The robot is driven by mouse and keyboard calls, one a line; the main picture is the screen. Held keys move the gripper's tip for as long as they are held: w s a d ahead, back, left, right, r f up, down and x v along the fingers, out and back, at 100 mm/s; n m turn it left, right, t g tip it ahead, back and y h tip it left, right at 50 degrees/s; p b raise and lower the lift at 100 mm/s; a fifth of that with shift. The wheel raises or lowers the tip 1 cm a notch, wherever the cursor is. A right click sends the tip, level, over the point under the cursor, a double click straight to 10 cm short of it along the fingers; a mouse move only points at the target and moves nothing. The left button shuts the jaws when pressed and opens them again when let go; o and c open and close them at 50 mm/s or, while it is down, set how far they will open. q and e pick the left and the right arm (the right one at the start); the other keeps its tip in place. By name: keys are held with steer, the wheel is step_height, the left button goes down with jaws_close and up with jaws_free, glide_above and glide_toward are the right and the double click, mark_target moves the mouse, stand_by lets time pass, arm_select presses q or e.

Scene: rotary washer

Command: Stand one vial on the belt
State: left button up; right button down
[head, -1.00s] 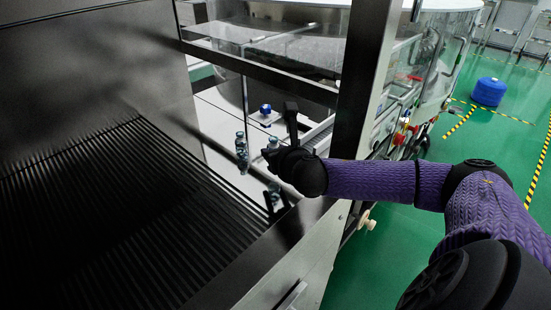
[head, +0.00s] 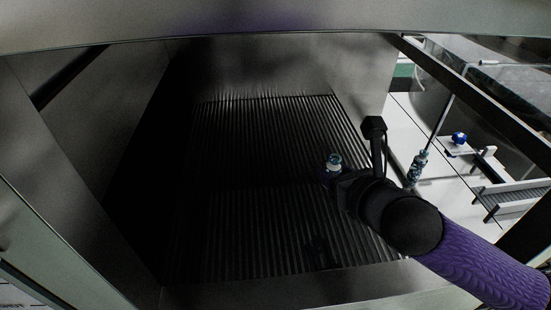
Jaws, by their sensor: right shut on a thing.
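My right gripper (head: 345,172), black on a purple arm, reaches in from the lower right and is shut on a small vial (head: 334,161). The vial's pale blue-white top shows at the fingertips; its lower part is dark or hidden by the gripper, so I cannot tell whether it touches the belt. The belt (head: 250,185) is a dark ribbed surface, and the gripper is over its right part. My left gripper is not in view.
Dark metal walls (head: 110,150) enclose the belt at the left and back. A front ledge (head: 280,289) borders it. Beyond the right side, several glassy vials (head: 418,165) stand near a blue knob (head: 459,138) and a rail (head: 510,190). The belt's left and middle are clear.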

mark_target(313, 222)
steer(key=shift+n+g+y, duration=0.3)
steer(key=shift+n+y, duration=0.1)
steer(key=shift+n, duration=0.1)
steer(key=f+b, duration=0.1)
steer(key=f, duration=0.2)
steer(key=a+f+b, duration=0.1)
steer(key=f+b, duration=0.1)
steer(key=f, duration=0.1)
steer(key=a+f+b, duration=0.1)
steer(key=f+b, duration=0.1)
steer(key=f, duration=0.1)
steer(key=shift+s+a+f, duration=0.25)
steer(key=shift+s+f, duration=0.15)
steer(key=shift+r, duration=0.25)
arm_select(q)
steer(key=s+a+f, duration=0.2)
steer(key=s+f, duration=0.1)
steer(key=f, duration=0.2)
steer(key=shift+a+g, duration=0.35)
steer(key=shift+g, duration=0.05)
arm_select(e)
steer(key=shift+f, duration=0.1)
steer(key=shift+c, duration=2)
jaws_free()
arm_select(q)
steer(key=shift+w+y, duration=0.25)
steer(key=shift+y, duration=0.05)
arm_select(e)
steer(key=shift+o, duration=0.4)
